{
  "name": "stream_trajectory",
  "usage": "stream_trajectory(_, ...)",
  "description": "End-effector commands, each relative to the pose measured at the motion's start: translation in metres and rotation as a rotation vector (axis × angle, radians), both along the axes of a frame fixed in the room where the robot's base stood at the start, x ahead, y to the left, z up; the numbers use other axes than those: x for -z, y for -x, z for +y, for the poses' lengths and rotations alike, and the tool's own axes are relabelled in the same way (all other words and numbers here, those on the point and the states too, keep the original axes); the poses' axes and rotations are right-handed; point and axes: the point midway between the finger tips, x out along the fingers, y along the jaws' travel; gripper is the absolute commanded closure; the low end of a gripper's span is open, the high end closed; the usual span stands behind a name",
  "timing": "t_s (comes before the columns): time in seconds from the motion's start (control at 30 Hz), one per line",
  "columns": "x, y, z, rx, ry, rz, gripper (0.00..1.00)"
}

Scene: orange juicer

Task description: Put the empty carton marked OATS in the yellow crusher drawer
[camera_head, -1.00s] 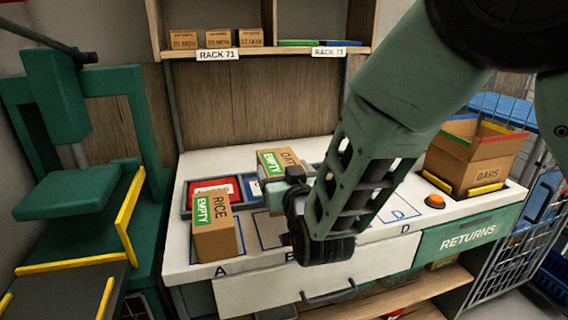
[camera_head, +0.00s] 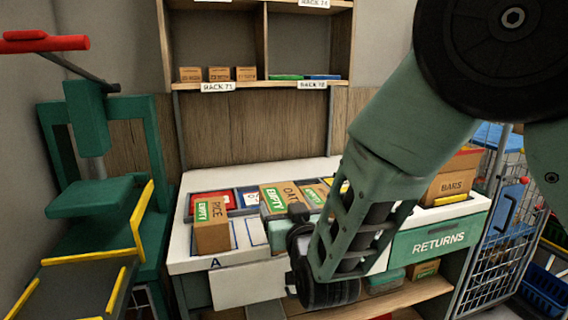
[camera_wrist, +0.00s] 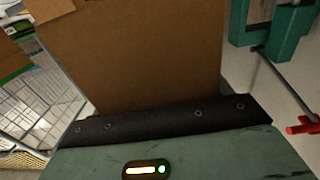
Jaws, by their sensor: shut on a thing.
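The brown OATS carton (camera_head: 291,191) has a green EMPTY label and is in my gripper (camera_head: 286,213), over the white bench in the head view. In the wrist view a plain brown carton face (camera_wrist: 140,50) fills the middle, against the dark finger edge (camera_wrist: 170,118). My gripper is shut on it. The green crusher (camera_head: 95,195) stands at the left, with a dark tray edged in yellow (camera_head: 85,257) at its foot. I cannot tell how far this drawer is open. My arm hides part of the bench.
A RICE carton (camera_head: 212,235) marked EMPTY stands on the bench near A. Another EMPTY-labelled carton (camera_head: 314,196) is partly hidden behind my gripper. A BARS box (camera_head: 452,187) stands above the RETURNS front (camera_head: 438,240). A wire trolley (camera_head: 500,230) is at the right.

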Motion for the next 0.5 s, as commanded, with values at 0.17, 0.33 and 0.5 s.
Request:
stream_trajectory(0.17, 0.02, 0.006, -0.021, 0.018, 0.005, 0.004, 0.57)
stream_trajectory(0.33, 0.042, 0.014, -0.046, 0.039, 0.006, 0.005, 0.57)
stream_trajectory(0.5, 0.072, 0.025, -0.078, 0.065, 0.008, 0.007, 0.57)
